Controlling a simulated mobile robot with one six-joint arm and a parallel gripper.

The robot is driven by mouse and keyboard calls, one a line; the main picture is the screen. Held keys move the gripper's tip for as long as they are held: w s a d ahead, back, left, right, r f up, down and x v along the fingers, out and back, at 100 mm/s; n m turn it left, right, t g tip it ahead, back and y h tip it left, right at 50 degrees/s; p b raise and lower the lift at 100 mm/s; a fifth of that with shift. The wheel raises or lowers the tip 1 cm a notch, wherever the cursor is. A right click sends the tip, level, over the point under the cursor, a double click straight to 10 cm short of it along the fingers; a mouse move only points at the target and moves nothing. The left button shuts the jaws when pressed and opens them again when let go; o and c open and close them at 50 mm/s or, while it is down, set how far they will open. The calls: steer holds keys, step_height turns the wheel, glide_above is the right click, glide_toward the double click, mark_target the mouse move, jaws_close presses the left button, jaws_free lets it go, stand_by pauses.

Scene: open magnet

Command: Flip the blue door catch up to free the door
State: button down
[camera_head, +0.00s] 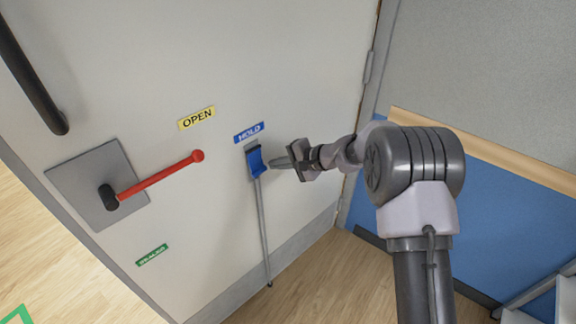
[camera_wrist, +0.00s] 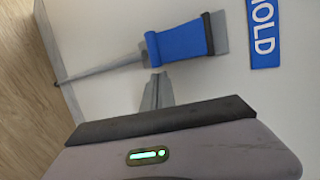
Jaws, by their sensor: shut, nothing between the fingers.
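The blue door catch (camera_head: 256,162) is on the white door below the blue HOLD label (camera_head: 249,132). A thin grey rod (camera_head: 264,230) runs from the catch down to the floor. In the wrist view the blue catch (camera_wrist: 180,42) lies just beyond my fingertips, with the rod (camera_wrist: 100,70) reaching to the left. My gripper (camera_head: 275,162) is shut and empty, with its tip close to the right side of the catch. It also shows in the wrist view (camera_wrist: 157,76). I cannot tell whether the tip touches the catch.
A red lever (camera_head: 160,177) on a grey plate (camera_head: 85,185) is at the left, by the yellow OPEN label (camera_head: 196,118). A black handle (camera_head: 30,80) is at the upper left. A blue and grey wall (camera_head: 500,185) stands close behind my arm.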

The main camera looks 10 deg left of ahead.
steer(key=shift+x, duration=1)
steer(key=shift+r, duration=0.15)
steer(key=shift+s+d+r+h+p, duration=0.1)
steer(key=shift+s+d+h+p, duration=0.15)
steer(key=shift+p, duration=0.75)
steer(key=shift+w+p, duration=0.1)
steer(key=shift+p, duration=0.35)
